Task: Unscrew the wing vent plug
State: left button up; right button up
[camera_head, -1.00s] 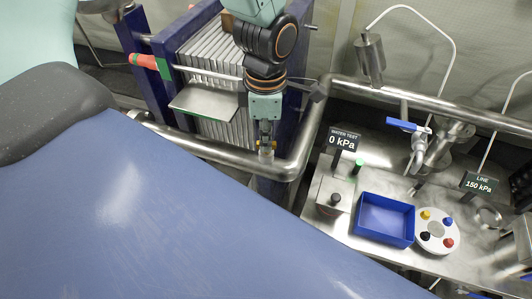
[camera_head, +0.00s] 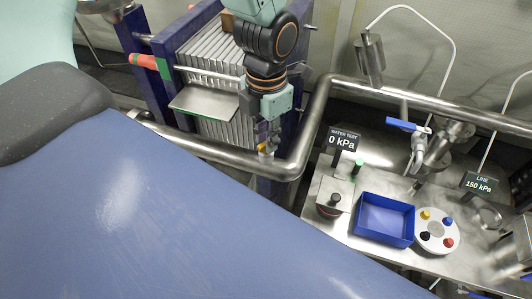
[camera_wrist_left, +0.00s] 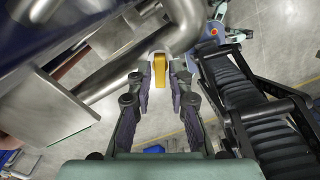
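The wing vent plug, a small yellow wing (camera_head: 263,147), is at the pipe elbow near the middle of the head view. In the left wrist view the yellow wing (camera_wrist_left: 160,72) stands between the fingertips, with a pale fitting around its far end. My left gripper (camera_head: 268,138) is over the elbow from above. Its two dark fingers (camera_wrist_left: 160,88) lie along both sides of the wing and look closed on it; the contact itself is hard to make out. The plug's thread is hidden. I cannot identify my right gripper in any view.
The steel pipe (camera_head: 215,154) bends at the elbow beside the plate stack (camera_head: 212,60). To the right, a steel bench holds a blue tray (camera_head: 385,238), a white round holder (camera_head: 452,242) with coloured plugs and a "WATER TEST 0 kPa" sign (camera_head: 343,139). Another sign (camera_head: 479,184) reads "LINE 150 kPa".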

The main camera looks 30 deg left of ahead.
pick_arm(q)
jog(key=shift+s+r, duration=0.1)
jog(key=shift+r, duration=2.4)
jog(key=shift+w, duration=0.2)
